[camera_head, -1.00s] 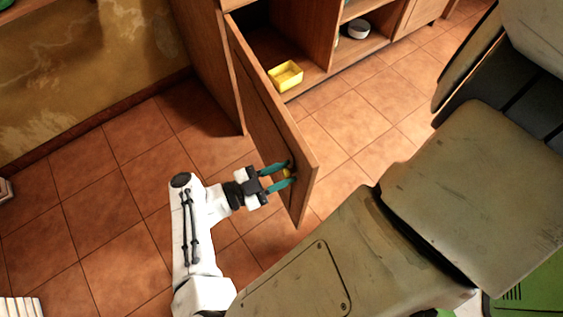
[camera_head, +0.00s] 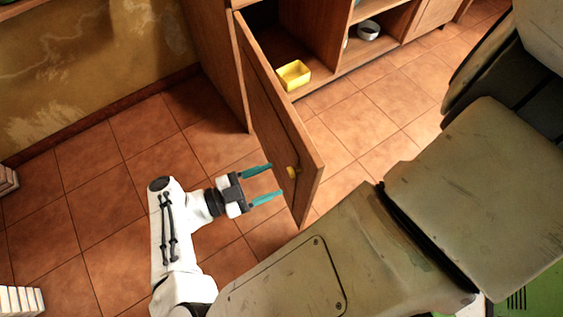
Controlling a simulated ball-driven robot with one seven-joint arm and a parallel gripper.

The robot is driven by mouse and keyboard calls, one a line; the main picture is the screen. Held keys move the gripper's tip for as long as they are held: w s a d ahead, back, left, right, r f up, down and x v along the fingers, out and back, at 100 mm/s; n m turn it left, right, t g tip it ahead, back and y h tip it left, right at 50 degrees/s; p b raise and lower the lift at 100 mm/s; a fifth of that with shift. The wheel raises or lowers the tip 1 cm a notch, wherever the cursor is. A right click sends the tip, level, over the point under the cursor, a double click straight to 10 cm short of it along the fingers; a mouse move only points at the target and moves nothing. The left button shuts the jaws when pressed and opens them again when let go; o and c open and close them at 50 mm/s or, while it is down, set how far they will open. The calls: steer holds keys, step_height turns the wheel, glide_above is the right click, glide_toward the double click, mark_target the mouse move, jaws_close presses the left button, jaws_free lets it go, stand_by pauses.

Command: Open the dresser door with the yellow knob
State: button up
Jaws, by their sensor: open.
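The dresser door (camera_head: 268,110) is swung wide open, standing out from the wooden dresser (camera_head: 308,40). Its yellow knob (camera_head: 292,172) sits on the door face near the free edge, toward my gripper. My gripper (camera_head: 277,183) is open, with its two teal fingers apart and empty. The fingertips are just left of the knob, pointing at the door, and the knob appears clear of them. Whether a fingertip still touches the door face is hard to tell.
A yellow box (camera_head: 293,75) lies on the bottom shelf inside the dresser. The tiled floor (camera_head: 130,165) left of the door is clear. White stacked items (camera_head: 20,300) are at the lower left.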

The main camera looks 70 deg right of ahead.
steer(key=shift+b+v, duration=0.35)
steer(key=shift+v, duration=2.4)
